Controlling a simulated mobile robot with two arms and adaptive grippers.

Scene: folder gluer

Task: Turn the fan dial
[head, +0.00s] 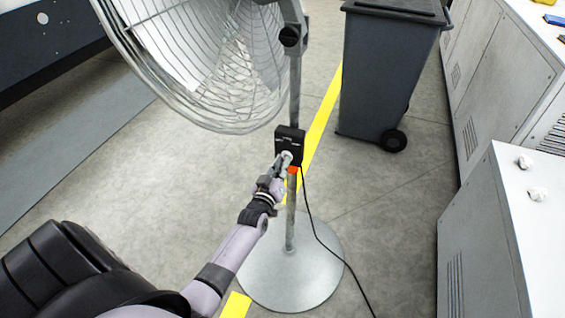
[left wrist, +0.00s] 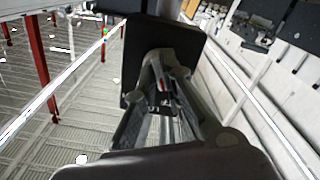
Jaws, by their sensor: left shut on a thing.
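The pedestal fan (head: 290,215) stands on a round grey base, with its large wire-caged head at the upper left in the head view. A black control box (head: 290,140) is fixed to its pole and carries the dial. My left gripper (head: 285,162) is at the lower front of this box, shut on the dial, which its fingers mostly hide. In the left wrist view the black box (left wrist: 190,48) fills the upper middle, and my left gripper's fingers (left wrist: 160,95) reach up to its face. The dial's pointer cannot be made out. My right gripper is not in view.
A dark wheeled bin (head: 390,70) stands behind the fan to the right. Light grey cabinets (head: 500,90) line the right side. A black cord (head: 325,240) runs from the box to the floor. Open floor (head: 150,170) lies left of the pole.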

